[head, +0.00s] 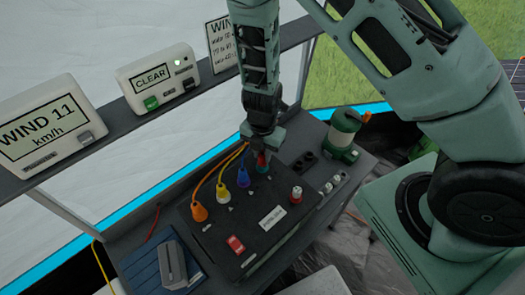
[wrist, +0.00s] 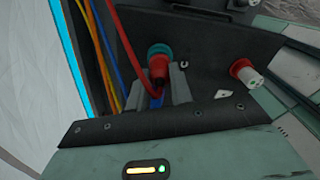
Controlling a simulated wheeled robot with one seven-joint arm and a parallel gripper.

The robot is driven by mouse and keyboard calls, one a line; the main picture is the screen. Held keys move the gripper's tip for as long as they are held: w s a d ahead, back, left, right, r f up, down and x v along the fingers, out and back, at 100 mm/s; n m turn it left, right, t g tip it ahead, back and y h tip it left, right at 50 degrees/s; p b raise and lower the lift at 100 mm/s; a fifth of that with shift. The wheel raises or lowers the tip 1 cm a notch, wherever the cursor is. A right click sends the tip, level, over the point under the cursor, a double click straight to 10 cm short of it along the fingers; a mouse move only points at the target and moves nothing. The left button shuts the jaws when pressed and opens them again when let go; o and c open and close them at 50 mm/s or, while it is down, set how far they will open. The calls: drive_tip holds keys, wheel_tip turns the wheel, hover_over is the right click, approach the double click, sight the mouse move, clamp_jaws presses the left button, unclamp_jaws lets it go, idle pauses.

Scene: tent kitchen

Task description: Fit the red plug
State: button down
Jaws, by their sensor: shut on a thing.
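The red plug (wrist: 159,68) is between the two grey fingers of my gripper (wrist: 158,90) in the wrist view, and its red cable (wrist: 122,60) arches to the left. A teal ring (wrist: 158,49) shows around the plug's far end. In the head view my gripper (head: 262,148) points down at the back of the dark panel (head: 225,215), with the red plug (head: 261,157) just under it and teal (head: 263,168) below. The gripper is shut on the red plug. I cannot tell how deep the plug sits in the teal ring.
Orange (head: 199,213), yellow (head: 223,198) and blue (head: 243,180) plugs stand in a row left of my gripper, with cables close by. A green lantern (head: 343,130) stands to the right.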

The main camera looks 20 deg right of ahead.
drive_tip(key=shift+f, duration=0.3)
drive_tip(key=c, duration=1.2)
unclamp_jaws()
drive_tip(key=shift+o, duration=0.2)
drive_tip(key=shift+r, duration=0.15)
wheel_tip(320, 180, up, 17)
drive_tip(key=p, duration=0.4)
drive_tip(key=w+a+r+m+t+y+b, duration=0.1)
drive_tip(key=w+a+m+t+y+b, duration=0.15)
drive_tip(key=a+m+t+b, duration=0.35)
drive_tip(key=s+m+g+h+b, duration=0.2)
drive_tip(key=s+m+g+b, duration=0.4)
drive_tip(key=s+m, duration=0.6)
drive_tip(key=s, duration=1)
drive_tip(key=shift+s+a+r, duration=0.15)
drive_tip(key=shift+s+r, duration=0.15)
drive_tip(key=shift+r, duration=0.05)
